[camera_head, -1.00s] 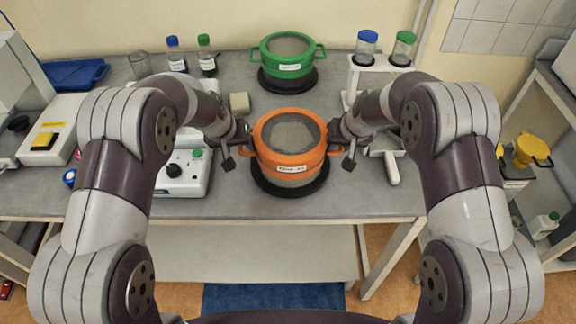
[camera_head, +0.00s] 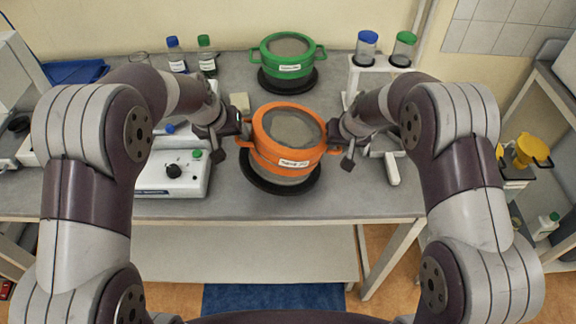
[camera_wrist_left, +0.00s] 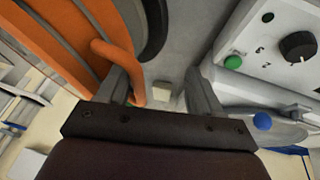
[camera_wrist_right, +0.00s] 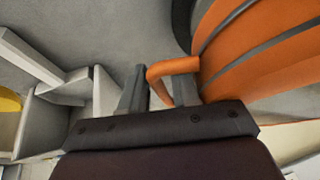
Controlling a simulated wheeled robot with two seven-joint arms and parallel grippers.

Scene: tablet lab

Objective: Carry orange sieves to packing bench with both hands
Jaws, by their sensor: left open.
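The orange sieves (camera_head: 268,156) stand as a round stack with a white label on a black round base (camera_head: 262,183) on the grey bench (camera_head: 350,195). The stack sits turned and looks slightly tilted. My left gripper (camera_head: 238,133) is at its left handle; in the left wrist view the fingers (camera_wrist_left: 160,88) are apart, with the orange handle (camera_wrist_left: 112,55) close by the left finger. My right gripper (camera_head: 337,145) is at the right handle; in the right wrist view its fingers (camera_wrist_right: 172,92) are apart, with the handle (camera_wrist_right: 175,66) between them. A firm hold is not visible.
Green sieves (camera_head: 292,68) stand behind on another black base. A white device (camera_head: 172,178) with a knob is close on the left. A white stand (camera_head: 372,72) with two jars is at the back right. A yellow sieve (camera_head: 530,150) sits on the right-hand shelf.

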